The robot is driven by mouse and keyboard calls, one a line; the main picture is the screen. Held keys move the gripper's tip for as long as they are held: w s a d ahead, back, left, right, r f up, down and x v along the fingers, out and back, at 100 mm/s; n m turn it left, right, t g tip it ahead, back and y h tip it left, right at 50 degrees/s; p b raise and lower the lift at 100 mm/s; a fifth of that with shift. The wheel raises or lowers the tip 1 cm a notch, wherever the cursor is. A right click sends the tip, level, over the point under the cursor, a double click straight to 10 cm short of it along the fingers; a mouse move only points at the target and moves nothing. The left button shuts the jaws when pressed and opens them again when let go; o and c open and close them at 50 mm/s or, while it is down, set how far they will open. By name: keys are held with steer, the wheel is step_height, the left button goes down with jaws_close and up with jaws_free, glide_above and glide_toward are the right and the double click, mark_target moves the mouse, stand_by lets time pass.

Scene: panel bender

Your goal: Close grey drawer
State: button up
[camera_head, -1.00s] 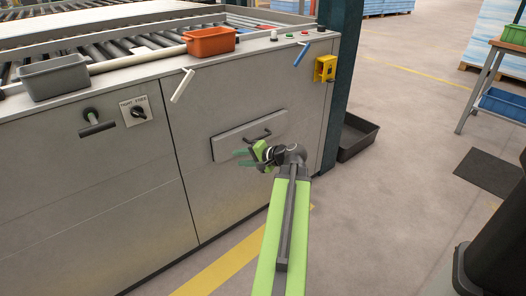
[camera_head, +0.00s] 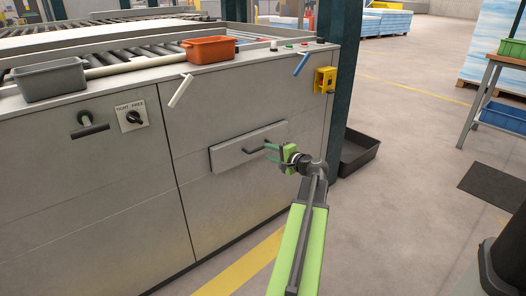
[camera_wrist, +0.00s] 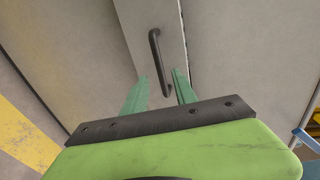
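The grey drawer (camera_head: 228,158) is a flat panel on the front of the grey machine, standing a little proud of the face around it. Its dark bar handle (camera_head: 254,149) is on the front. In the wrist view, the drawer front (camera_wrist: 135,28) fills the upper middle and the handle (camera_wrist: 155,50) runs down towards my fingers. My gripper (camera_head: 267,151) is at the right end of the handle. Its green fingers are apart, with the handle's near end between them in the wrist view (camera_wrist: 160,75). I cannot tell whether they touch it.
A grey bin (camera_head: 50,80) and an orange bin (camera_head: 210,50) stand on the machine top. Two levers, white (camera_head: 181,91) and blue (camera_head: 301,62), stick out above the drawer. A black tray (camera_head: 358,153) lies beside the dark post.

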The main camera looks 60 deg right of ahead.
mark_target(261, 148)
steer(key=b+x, duration=0.1)
steer(key=x, duration=0.5)
steer(key=shift+w, duration=0.15)
jaws_close()
stand_by(1.2)
